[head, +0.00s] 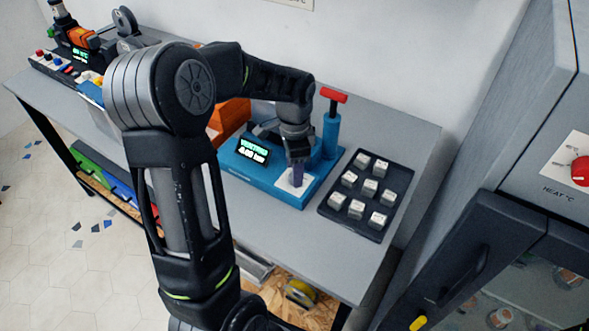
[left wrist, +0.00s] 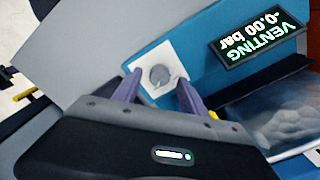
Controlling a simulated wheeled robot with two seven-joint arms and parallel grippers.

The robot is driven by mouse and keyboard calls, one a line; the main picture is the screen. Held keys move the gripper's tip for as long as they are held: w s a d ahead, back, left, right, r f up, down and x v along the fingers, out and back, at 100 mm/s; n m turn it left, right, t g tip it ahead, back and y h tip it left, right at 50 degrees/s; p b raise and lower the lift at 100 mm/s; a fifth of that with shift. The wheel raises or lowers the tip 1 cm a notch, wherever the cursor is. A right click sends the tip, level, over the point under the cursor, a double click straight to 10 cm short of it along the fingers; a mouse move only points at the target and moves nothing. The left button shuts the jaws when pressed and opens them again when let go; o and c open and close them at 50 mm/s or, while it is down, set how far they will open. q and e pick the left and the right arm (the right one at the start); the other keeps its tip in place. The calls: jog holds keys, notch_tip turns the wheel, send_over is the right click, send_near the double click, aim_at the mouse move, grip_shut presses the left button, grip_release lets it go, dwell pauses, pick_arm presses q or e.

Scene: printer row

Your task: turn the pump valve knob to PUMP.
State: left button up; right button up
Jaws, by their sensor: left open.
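The pump valve knob (left wrist: 159,75) is a small grey dial on a white plate (left wrist: 147,64) on the blue pump unit (head: 262,179). My left gripper (head: 297,178) is over that plate in the head view and hides the knob there. In the left wrist view my left gripper (left wrist: 154,84) is open, with one purple finger on each side of the knob. I cannot tell whether the fingers touch it. The pump display (head: 253,149) reads VENTING; in the left wrist view it shows -0.00 bar. My right gripper is not in view.
A red-handled blue cylinder (head: 331,125) stands close behind my left gripper. A dark tray (head: 328,207) with several small white-topped blocks lies right of the pump. A grey cabinet (head: 541,140) with a red knob is at the far right.

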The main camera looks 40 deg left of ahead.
pick_arm(q)
jog(key=shift+f, duration=0.7)
grip_shut()
